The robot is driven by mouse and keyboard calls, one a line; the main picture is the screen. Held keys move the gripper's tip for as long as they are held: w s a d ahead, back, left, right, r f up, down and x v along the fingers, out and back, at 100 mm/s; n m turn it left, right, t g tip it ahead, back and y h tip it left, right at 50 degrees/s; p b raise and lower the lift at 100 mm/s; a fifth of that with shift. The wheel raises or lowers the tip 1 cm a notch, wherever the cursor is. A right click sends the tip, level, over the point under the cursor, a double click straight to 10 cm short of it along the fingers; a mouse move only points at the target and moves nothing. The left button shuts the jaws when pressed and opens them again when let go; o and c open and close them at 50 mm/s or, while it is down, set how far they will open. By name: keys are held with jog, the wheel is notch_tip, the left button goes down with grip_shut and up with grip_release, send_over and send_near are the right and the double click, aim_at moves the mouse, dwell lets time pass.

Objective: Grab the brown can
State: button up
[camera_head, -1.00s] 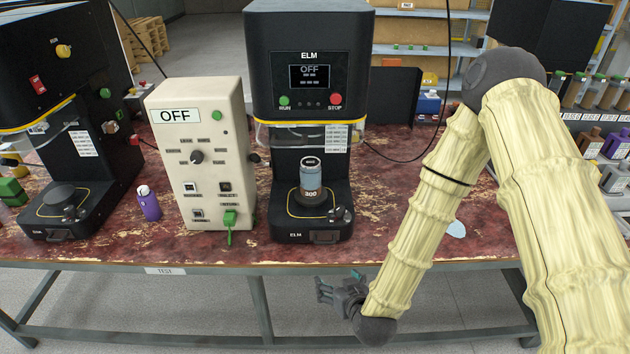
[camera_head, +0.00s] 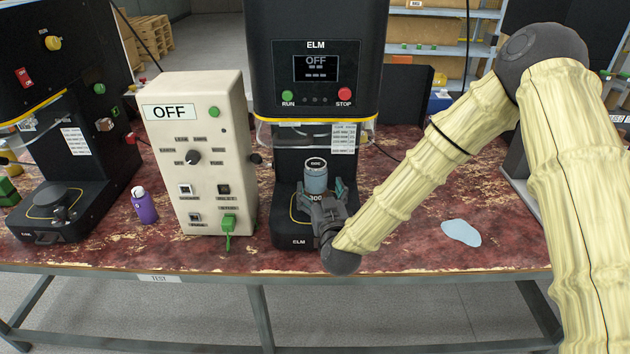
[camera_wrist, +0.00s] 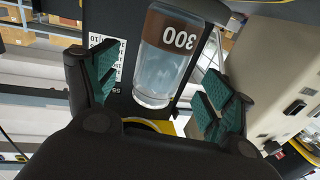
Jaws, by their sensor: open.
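The can (camera_head: 316,178) stands upright on the round plate of the middle ELM machine. It has a clear bluish body, a dark top and a brown band marked 300. In the wrist view the can (camera_wrist: 166,62) appears inverted, between the two teal-padded fingers. My gripper (camera_head: 323,194) is open in front of the can, with one finger to each side; it also shows in the wrist view (camera_wrist: 162,78). Gaps show between the can and the pads. My gripper hides the can's lower part in the head view.
A beige control box (camera_head: 205,160) reading OFF stands close left of the machine (camera_head: 316,70). The machine's head overhangs the can. A purple bottle (camera_head: 144,205) and a second machine (camera_head: 45,110) are farther left. A pale blue patch (camera_head: 461,232) lies right on the red worn bench (camera_head: 420,255).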

jog(key=shift+w+a+p, duration=0.2)
jog(key=shift+w+p, duration=0.05)
jog(key=shift+w, duration=0.6)
jog(key=shift+w+a+p, duration=0.2)
jog(key=shift+w, duration=0.6)
jog(key=shift+w+a+p, duration=0.2)
jog(key=shift+w+p, duration=0.05)
jog(key=shift+w, duration=0.6)
jog(key=c, duration=1.3)
jog(key=shift+r, duration=0.2)
jog(key=shift+c, duration=0.2)
